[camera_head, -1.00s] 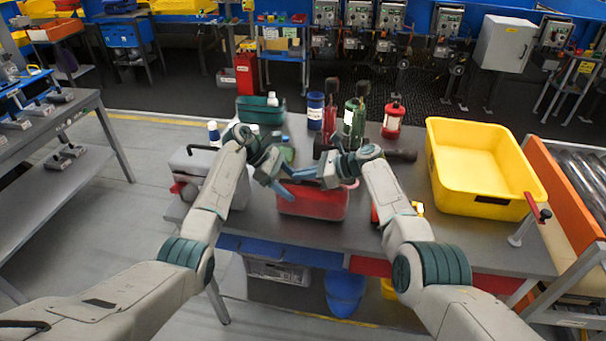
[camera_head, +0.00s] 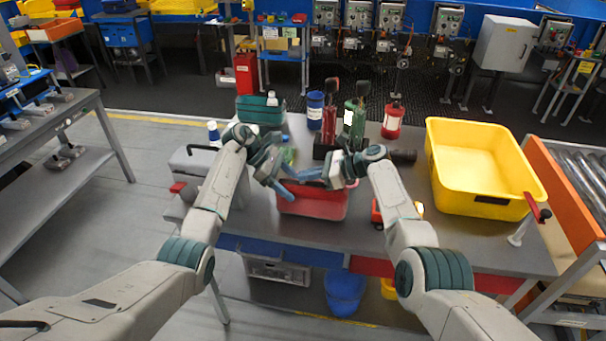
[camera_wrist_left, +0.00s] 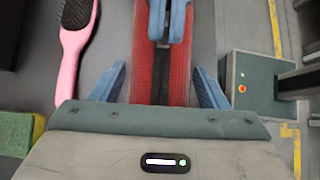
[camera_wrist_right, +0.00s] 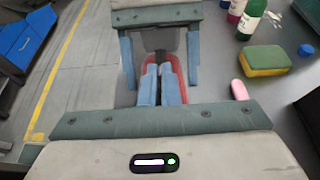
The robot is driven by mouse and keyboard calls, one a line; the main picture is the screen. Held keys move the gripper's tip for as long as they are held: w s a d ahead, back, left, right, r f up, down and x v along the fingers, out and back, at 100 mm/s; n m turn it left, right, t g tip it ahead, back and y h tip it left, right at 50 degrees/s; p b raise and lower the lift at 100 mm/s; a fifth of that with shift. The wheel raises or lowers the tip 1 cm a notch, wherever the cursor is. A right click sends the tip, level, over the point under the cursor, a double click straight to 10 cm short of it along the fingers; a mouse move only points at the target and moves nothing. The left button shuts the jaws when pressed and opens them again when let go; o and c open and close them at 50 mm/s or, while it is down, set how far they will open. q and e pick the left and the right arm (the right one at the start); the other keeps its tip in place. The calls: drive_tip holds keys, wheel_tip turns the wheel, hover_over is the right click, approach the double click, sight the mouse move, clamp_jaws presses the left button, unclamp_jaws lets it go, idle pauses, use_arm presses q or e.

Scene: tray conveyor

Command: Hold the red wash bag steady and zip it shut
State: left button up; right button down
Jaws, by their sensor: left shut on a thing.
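The red wash bag (camera_head: 312,206) sits on the grey table in front of me. In the left wrist view the bag (camera_wrist_left: 180,85) has a dark strip along its top between its red sides. My left gripper (camera_head: 283,188) is shut on the bag, with its fingers (camera_wrist_left: 160,88) wide apart on either side. My right gripper (camera_head: 308,176) is over the top of the bag. Its fingers (camera_wrist_right: 159,85) are nearly together, directly above the strip. I cannot see the zip pull; the fingers cover that spot.
A yellow tub (camera_head: 480,165) stands at the right of the table. Bottles, a red can (camera_head: 392,122) and a teal basket (camera_head: 260,110) stand behind the bag. A pink brush (camera_wrist_left: 72,50) and a green-yellow sponge (camera_wrist_right: 265,60) lie near it. A small orange toy (camera_head: 378,214) is to its right.

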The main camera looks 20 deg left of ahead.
sight(346, 190)
drive_tip(key=d, duration=0.7)
drive_tip(key=w+d, duration=0.1)
drive_tip(key=d, duration=0.2)
drive_tip(key=shift+d, duration=0.45)
use_arm(q)
drive_tip(key=shift+a, duration=0.1)
use_arm(e)
drive_tip(key=c, duration=1.7)
unclamp_jaws()
drive_tip(key=shift+d, duration=0.1)
drive_tip(key=shift+o, duration=0.3)
drive_tip(key=shift+s, duration=0.15)
drive_tip(key=v, duration=1.1)
drive_tip(key=shift+d+r, duration=0.2)
drive_tip(key=shift+d, duration=0.15)
